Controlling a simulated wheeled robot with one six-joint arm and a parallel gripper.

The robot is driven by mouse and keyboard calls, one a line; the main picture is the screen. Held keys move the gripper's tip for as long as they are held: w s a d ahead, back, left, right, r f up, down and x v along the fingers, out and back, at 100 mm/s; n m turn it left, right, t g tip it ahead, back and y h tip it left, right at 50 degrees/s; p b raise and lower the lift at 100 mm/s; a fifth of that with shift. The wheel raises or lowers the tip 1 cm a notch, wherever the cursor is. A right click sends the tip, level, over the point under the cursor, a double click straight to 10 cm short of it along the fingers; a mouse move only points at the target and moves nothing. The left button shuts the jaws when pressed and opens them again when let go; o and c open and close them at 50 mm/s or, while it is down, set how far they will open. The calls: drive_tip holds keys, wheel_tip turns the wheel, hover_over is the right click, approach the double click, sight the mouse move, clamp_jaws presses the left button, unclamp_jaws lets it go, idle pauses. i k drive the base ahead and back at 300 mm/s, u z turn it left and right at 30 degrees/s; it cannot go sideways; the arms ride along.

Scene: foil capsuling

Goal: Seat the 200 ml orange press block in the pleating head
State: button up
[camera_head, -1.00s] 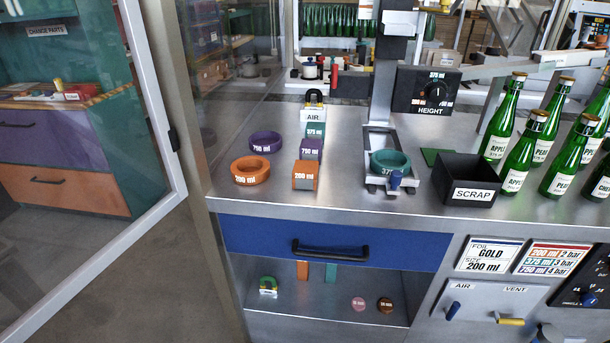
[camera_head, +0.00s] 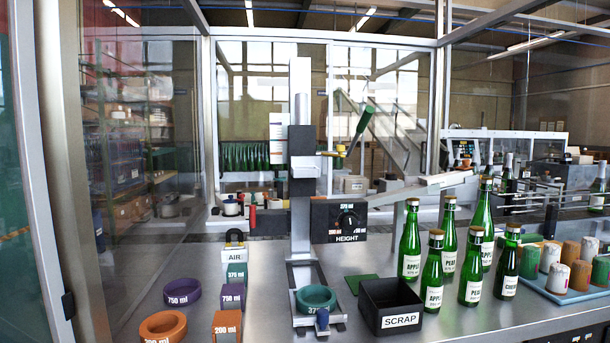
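The orange block marked 200 ml (camera_head: 227,325) stands on the bench at the bottom, in front of a purple block (camera_head: 232,295) and a teal block (camera_head: 236,272). An orange ring (camera_head: 162,327), its 200 ml label partly cut off, lies to its left. The upright machine (camera_head: 301,220) to its right has a dark head (camera_head: 303,150) with a white part on its column. A teal ring (camera_head: 316,298) sits in the cradle at its base. I cannot tell whether the head holds a block. My gripper is not in view.
A purple 750 ml ring (camera_head: 182,292) lies left of the blocks. The HEIGHT dial box (camera_head: 338,221) is right of the column. A black SCRAP bin (camera_head: 390,306), several green bottles (camera_head: 432,272) and a blue tray (camera_head: 567,293) fill the right side. A glass guard panel stands at left.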

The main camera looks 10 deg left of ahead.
sight(301, 166)
drive_tip(key=z, duration=0.15)
drive_tip(key=k, duration=0.4)
drive_tip(key=u, duration=0.9)
drive_tip(key=i, duration=1.2)
drive_tip(key=z, duration=0.2)
